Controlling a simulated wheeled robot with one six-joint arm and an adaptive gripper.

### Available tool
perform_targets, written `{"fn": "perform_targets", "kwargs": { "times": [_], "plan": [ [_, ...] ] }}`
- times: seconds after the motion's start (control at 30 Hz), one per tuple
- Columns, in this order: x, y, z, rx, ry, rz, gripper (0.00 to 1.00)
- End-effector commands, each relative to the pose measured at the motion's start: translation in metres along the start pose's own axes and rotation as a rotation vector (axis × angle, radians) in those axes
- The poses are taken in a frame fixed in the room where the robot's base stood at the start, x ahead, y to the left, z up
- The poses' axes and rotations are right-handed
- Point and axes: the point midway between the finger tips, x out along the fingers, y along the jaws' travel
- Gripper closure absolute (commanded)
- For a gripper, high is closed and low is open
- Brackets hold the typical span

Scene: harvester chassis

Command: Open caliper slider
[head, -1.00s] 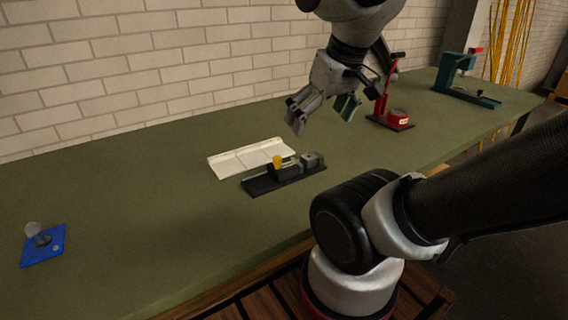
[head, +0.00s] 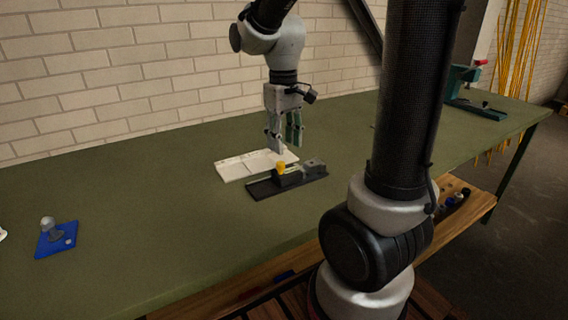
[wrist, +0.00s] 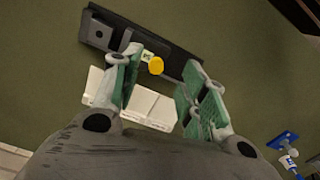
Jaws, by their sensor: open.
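The caliper slider is a dark block with a yellow knob (head: 281,168) on a black rail base (head: 262,189). A grey block (head: 313,165) stands at the base's right end. My gripper (head: 284,146) points down above and just behind the slider, open and empty. In the wrist view the yellow knob (wrist: 156,66) shows beyond and between the two green-padded fingers (wrist: 158,92), apart from them. The black base (wrist: 170,58) runs across the top of that view, and the left finger overlaps part of it.
A white panelled tray (head: 232,170) lies flat behind the base, close to it. A blue plate with a grey knob (head: 56,240) lies at far left. A green device (head: 470,92) stands at far right. The green bench top between is clear.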

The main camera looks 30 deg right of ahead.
Motion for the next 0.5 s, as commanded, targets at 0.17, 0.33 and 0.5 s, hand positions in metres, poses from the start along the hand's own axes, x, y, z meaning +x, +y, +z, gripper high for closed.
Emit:
{"fn": "perform_targets", "kwargs": {
  "times": [0.17, 0.33, 0.5],
  "plan": [
    [-0.005, 0.003, -0.022, -0.078, 0.027, 0.004, 0.57],
    [0.020, 0.003, -0.022, -0.082, 0.024, 0.004, 0.57],
    [0.048, 0.003, -0.023, -0.081, 0.025, 0.004, 0.57]
  ]
}}
